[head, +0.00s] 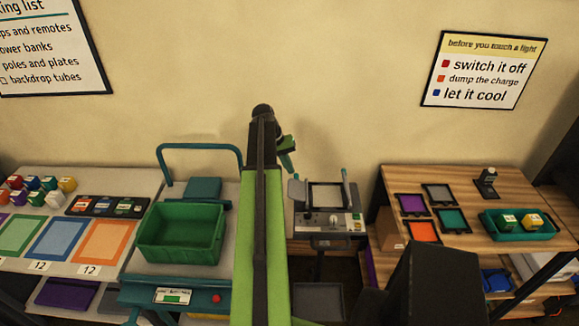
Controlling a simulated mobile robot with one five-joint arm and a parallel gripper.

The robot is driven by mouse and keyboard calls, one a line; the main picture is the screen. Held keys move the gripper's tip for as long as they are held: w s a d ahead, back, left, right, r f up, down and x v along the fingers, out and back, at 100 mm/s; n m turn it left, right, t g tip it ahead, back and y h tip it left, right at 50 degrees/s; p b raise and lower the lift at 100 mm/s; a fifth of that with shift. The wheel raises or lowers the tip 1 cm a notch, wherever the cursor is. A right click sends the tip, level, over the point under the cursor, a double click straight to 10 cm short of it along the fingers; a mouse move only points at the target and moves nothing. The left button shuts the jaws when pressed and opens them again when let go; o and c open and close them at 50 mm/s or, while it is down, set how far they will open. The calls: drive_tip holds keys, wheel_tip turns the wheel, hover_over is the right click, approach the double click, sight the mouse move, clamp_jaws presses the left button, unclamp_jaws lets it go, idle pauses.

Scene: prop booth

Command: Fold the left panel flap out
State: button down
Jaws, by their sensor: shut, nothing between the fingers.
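A light panel (325,196) with a pale square face lies on a small stand right of my green arm. Its left flap (298,193) is a grey plate along the panel's left side, and it looks raised, though its exact angle is hard to tell. Its right flap (347,190) stands up along the other side. My gripper (288,162) hangs at the end of my arm, shut and empty. In the picture it is above and slightly left of the left flap, apart from it. My arm hides the area just left of the panel.
A green bin (182,232) sits on a cart (133,291) to the left. A wooden table (462,251) to the right holds coloured plates and a teal tray (519,232) with small boxes. The wall behind is clear between two signs.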

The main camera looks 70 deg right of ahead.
drive_tip(key=w+p+v, duration=0.1)
drive_tip(key=p+v, duration=1)
drive_tip(key=v, duration=0.2)
drive_tip(key=shift+a+p, duration=0.2)
drive_tip(key=shift+p, duration=0.15)
